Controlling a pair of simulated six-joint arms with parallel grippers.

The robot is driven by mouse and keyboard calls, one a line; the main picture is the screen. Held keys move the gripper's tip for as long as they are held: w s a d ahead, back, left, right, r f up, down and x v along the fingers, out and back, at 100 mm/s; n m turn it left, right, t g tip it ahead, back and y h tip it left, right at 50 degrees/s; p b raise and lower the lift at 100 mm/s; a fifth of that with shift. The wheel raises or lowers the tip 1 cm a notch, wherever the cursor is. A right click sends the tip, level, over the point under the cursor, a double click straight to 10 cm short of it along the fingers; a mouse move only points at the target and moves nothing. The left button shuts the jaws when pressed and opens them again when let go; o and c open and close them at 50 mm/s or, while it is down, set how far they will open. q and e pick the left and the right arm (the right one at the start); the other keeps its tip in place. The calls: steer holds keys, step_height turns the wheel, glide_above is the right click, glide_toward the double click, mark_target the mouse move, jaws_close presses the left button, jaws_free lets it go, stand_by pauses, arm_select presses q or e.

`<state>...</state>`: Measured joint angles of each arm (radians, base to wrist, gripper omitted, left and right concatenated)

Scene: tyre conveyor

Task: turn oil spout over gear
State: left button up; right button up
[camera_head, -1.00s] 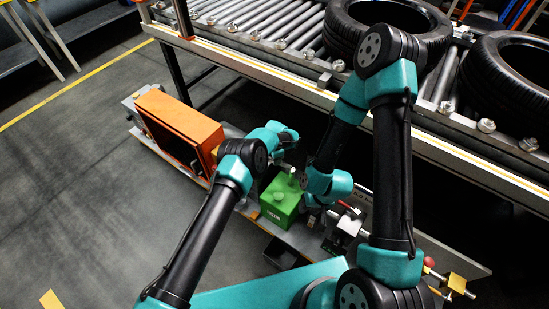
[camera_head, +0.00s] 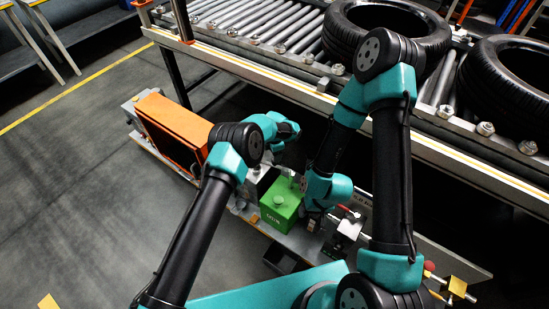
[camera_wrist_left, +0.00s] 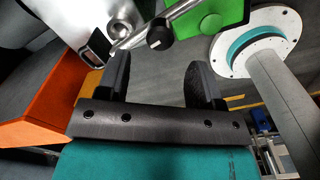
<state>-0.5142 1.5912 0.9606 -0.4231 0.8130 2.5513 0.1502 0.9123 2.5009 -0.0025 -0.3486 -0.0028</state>
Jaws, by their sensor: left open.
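The green oil can (camera_head: 278,207) stands on the low bench between my two arms; a corner of it shows at the top of the left wrist view (camera_wrist_left: 228,12). A thin silver rod, apparently the spout (camera_wrist_left: 186,9), slants down from beside the can, with a black knob (camera_wrist_left: 159,34) near it. My left gripper (camera_wrist_left: 158,68) is open and empty, its fingers below the knob and apart from it. In the head view its fingers are hidden behind my left arm. I cannot make out the gear. My right gripper (camera_head: 313,218) is by the can's right side; its fingers are unclear.
An orange casing (camera_head: 172,125) stands left of the can. A silver block (camera_wrist_left: 108,20) lies left of the rod. A white-and-teal round base (camera_wrist_left: 252,48) is at right. The roller conveyor (camera_head: 290,75) with tyres (camera_head: 385,30) bounds the far side.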

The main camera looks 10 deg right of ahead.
arm_select(q)
step_height(320, 180, up, 10)
stand_by(0.4)
steer(key=shift+r, duration=0.1)
steer(key=s+a+f+m+h, duration=0.1)
steer(key=s+a+f+m, duration=0.2)
steer(key=a, duration=0.5)
steer(key=s+a+f+m+h, duration=0.1)
steer(key=s+a+f+m, duration=0.2)
steer(key=a, duration=0.4)
steer(key=s+a+f+m+h, duration=0.1)
steer(key=s+a+f+m, duration=0.2)
steer(key=a, duration=0.5)
steer(key=s+a+r+m, duration=0.2)
steer(key=s+a+m, duration=0.2)
steer(key=s+a, duration=0.5)
steer(key=s+a+r+m, duration=0.2)
steer(key=s+a+m, duration=0.2)
steer(key=s+a, duration=0.5)
steer(key=s, duration=0.6)
steer(key=shift+s+r+m+t+h, duration=0.2)
steer(key=shift+r+m+t+h, duration=0.1)
steer(key=shift+m+t+h, duration=0.1)
